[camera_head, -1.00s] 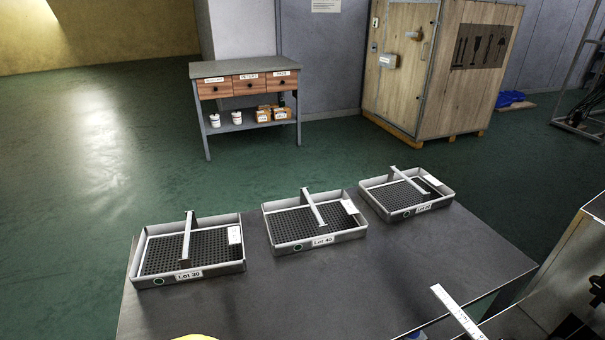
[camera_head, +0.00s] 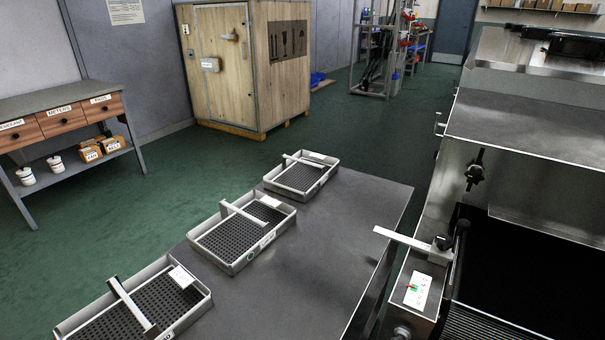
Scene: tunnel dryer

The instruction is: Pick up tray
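Three grey trays with dark perforated bottoms and a raised bar handle across each sit in a row on a dark metal table (camera_head: 330,222). The near tray (camera_head: 72,325) is at the lower left, partly cut off by the picture's edge. The middle tray (camera_head: 238,263) and the far tray (camera_head: 326,182) lie further up along the table's left side. Each tray has a white card at one corner. The lot labels are too slanted to read now. My gripper is not in view.
A steel dryer (camera_head: 530,133) with a dark belt (camera_head: 520,265) stands to the right of the table. A wooden crate cabinet (camera_head: 220,95) and a drawer bench (camera_head: 65,123) stand behind. Green floor (camera_head: 170,200) is clear between them. The table's right part is bare.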

